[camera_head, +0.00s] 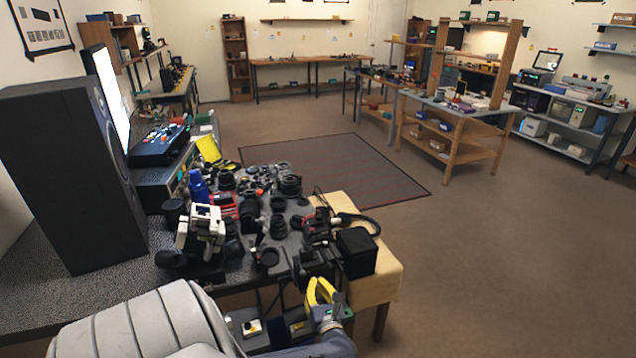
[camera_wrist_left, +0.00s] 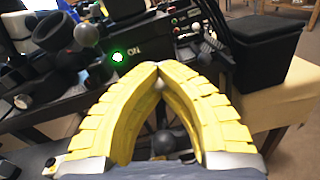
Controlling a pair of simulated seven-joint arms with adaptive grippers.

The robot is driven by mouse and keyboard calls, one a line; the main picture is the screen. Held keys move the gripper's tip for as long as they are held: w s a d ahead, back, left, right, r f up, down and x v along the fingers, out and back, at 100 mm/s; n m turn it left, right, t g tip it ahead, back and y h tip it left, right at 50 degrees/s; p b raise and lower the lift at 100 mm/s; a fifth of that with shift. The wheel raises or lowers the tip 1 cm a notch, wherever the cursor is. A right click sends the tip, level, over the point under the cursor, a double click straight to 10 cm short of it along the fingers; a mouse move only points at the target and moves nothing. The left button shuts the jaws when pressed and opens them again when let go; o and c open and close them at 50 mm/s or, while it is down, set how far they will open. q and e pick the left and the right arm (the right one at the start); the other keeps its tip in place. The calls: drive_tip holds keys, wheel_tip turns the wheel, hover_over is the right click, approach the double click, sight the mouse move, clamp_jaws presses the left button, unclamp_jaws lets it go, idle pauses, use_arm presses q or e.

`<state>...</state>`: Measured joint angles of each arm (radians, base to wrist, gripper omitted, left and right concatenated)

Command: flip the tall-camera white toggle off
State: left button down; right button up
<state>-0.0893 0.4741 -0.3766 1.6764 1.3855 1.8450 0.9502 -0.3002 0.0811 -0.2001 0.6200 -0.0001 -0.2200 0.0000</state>
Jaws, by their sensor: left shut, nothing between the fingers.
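My left gripper (camera_head: 318,286) comes in at the bottom, its yellow fingers below the front edge of the crowded bench. In the left wrist view the fingertips (camera_wrist_left: 157,68) meet and hold nothing. Just beyond them is a black device (camera_wrist_left: 165,45) with an "ON" label and a lit green lamp (camera_wrist_left: 118,57). Small pale knobs or levers sit at its upper right; I cannot tell which is the white toggle or its position. In the head view black camera gear (camera_head: 314,262) stands just above the gripper. The fingers look apart from it. My right gripper is not in view.
Lenses and camera parts crowd the dark bench. A blue bottle (camera_head: 198,186) and a large black speaker (camera_head: 70,175) are at left. The floor at right is clear.

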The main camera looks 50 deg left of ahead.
use_arm(q)
drive_tip(key=shift+s+a+f+m+t+h, duration=0.1)
drive_tip(key=shift+s+m+t+h, duration=0.15)
drive_tip(key=shift+m+t+h, duration=0.6)
drive_tip(key=shift+s+m+t+h, duration=0.2)
drive_tip(key=shift+m+t+h, duration=0.15)
drive_tip(key=shift+m+t, duration=0.5)
drive_tip(key=shift+t, duration=0.4)
drive_tip(key=c, duration=2.2)
unclamp_jaws()
drive_tip(key=c, duration=1.4)
unclamp_jaws()
drive_tip(key=shift+w, duration=0.1)
